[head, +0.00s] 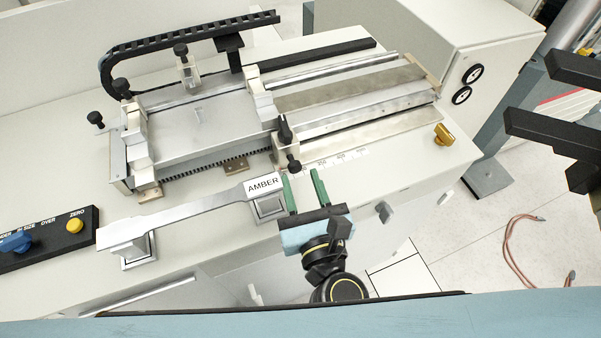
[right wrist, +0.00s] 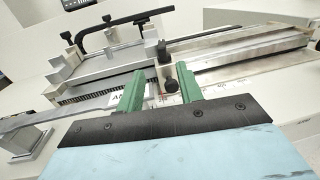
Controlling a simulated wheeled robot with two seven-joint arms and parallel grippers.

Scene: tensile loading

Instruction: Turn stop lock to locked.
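The silver slide fixture (head: 200,125) lies on the pale bench. At its near side a stop block carries a black lever (head: 285,130), with a round black knob (head: 293,166) just below it. They also show in the right wrist view as a lever (right wrist: 162,52) and a knob (right wrist: 170,84). Which of them is the stop lock, and its lock state, I cannot tell. My right gripper (head: 303,174) is open and empty, its green fingers pointing at the knob. In the right wrist view the knob appears between the fingertips (right wrist: 161,80); contact is not clear. My left gripper is not in view.
A control panel (head: 45,240) with blue and yellow knobs is at left. A brass knob (head: 443,135) stands at the bench's right.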

